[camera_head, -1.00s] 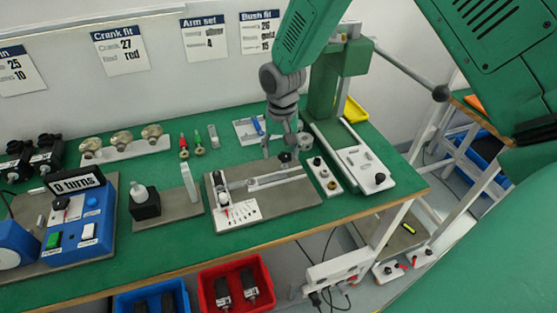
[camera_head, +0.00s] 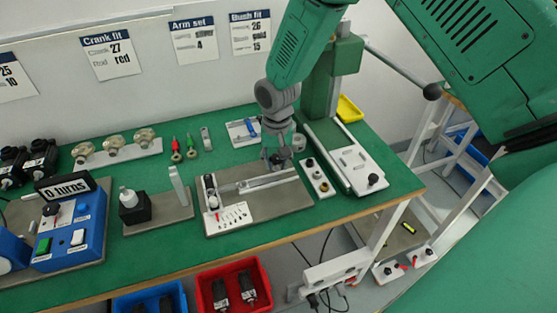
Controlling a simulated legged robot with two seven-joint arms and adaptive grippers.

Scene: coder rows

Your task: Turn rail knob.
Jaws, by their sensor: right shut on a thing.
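The rail fixture is a grey base plate (camera_head: 300,200) on the green bench, with a silver rail (camera_head: 265,182) across it and a white scale card (camera_head: 228,218) at its left front. My right gripper (camera_head: 277,160) points down at the rail's right rear end, where the dark rail knob sits. It is shut around the knob, and its fingers and wrist hide most of the knob. How far the knob is turned cannot be seen. My left gripper is not in view.
A green press column (camera_head: 334,80) with a white base (camera_head: 355,165) stands close right of the rail, beside a small white block with dark knobs (camera_head: 318,178). Left are a black block (camera_head: 134,209) and a blue counter box (camera_head: 75,228) reading "0 turns".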

